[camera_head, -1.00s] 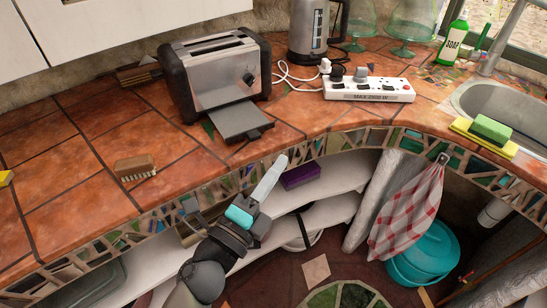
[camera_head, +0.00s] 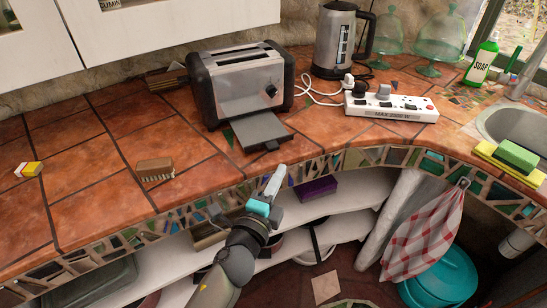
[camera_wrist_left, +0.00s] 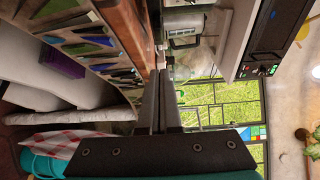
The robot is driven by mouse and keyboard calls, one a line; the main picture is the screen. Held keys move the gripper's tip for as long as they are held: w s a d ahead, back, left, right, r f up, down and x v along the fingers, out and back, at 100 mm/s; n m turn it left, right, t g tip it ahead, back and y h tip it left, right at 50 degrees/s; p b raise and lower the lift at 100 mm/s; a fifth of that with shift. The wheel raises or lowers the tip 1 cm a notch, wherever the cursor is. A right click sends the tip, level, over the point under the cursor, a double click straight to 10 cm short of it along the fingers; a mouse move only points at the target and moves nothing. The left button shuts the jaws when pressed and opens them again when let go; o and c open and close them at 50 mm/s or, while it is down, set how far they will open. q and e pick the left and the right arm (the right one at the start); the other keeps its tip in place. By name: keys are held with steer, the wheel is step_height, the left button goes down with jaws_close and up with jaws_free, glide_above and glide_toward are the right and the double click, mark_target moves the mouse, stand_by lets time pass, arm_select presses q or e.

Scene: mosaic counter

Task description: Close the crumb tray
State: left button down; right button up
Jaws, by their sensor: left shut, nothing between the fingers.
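The toaster (camera_head: 240,88) is silver with black ends and stands on the tiled counter near the wall. Its crumb tray (camera_head: 262,131) is a flat grey plate that sticks out of the toaster's front toward the counter edge. My left gripper (camera_head: 277,176) is in front of the counter edge, just below and in front of the tray, and does not touch it. Its fingers are shut and empty, pointing up toward the counter. They also show in the left wrist view (camera_wrist_left: 161,85). My right gripper is not in view.
A power strip (camera_head: 390,106) with a white cord lies right of the toaster, before a kettle (camera_head: 339,40). A wooden brush (camera_head: 155,169) lies left on the counter. Shelves (camera_head: 330,206) are under the counter; a checked towel (camera_head: 425,238) hangs at right.

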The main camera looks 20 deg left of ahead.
mark_target(267, 146)
arm_select(q)
steer(key=w, duration=0.1)
steer(key=w+a, duration=0.1)
steer(key=w, duration=0.1)
steer(key=shift+w+a, duration=0.2)
steer(key=shift+a, duration=0.05)
steer(key=shift+w+a, duration=0.55)
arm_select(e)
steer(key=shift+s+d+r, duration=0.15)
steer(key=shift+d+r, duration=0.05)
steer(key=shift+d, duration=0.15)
arm_select(q)
steer(key=w+a, duration=0.3)
steer(key=shift+w, duration=0.1)
steer(key=shift+d, duration=0.1)
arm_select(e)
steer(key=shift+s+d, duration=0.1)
